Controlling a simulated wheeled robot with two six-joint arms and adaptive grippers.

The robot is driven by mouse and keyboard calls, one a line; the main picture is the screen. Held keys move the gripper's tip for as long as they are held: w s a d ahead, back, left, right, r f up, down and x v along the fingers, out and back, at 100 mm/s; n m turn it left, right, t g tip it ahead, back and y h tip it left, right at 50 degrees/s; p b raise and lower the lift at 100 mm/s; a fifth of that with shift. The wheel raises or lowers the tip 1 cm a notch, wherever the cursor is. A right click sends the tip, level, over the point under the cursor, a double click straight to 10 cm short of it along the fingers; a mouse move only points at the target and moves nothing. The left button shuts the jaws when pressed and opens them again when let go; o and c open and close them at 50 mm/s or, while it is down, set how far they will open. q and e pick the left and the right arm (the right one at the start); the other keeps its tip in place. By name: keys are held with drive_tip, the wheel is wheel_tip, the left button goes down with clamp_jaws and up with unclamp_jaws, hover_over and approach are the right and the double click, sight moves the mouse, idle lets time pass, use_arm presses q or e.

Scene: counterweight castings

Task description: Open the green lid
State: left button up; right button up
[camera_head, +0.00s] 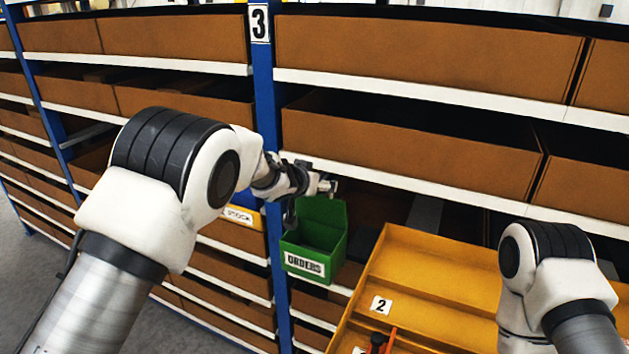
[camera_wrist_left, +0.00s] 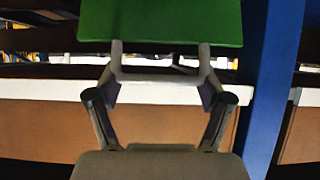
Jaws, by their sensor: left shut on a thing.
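The green box (camera_head: 305,264) with the label "ORDERS" hangs at the shelf front by the blue post. Its green lid (camera_head: 325,210) stands raised at the back of the box, and the inside shows dark green. In the left wrist view the green lid (camera_wrist_left: 160,20) fills the top middle. My left gripper (camera_head: 326,187) is at the lid's upper edge. My right gripper is out of view; only part of my right arm shows.
A blue post (camera_head: 268,110) with the sign "3" stands left of the box. A yellow tray (camera_head: 440,270) marked "2" is at the lower right. A label "STOCK" (camera_head: 238,215) is left of the post, partly behind my arm. Brown shelf bins (camera_head: 410,140) line the shelves.

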use_arm(q)
drive_tip(key=shift+s+f, duration=0.1)
drive_tip(key=shift+f, duration=0.2)
drive_tip(key=o, duration=1.6)
drive_tip(key=shift+r, duration=0.1)
drive_tip(key=v, duration=1.2)
drive_tip(key=shift+w, duration=0.2)
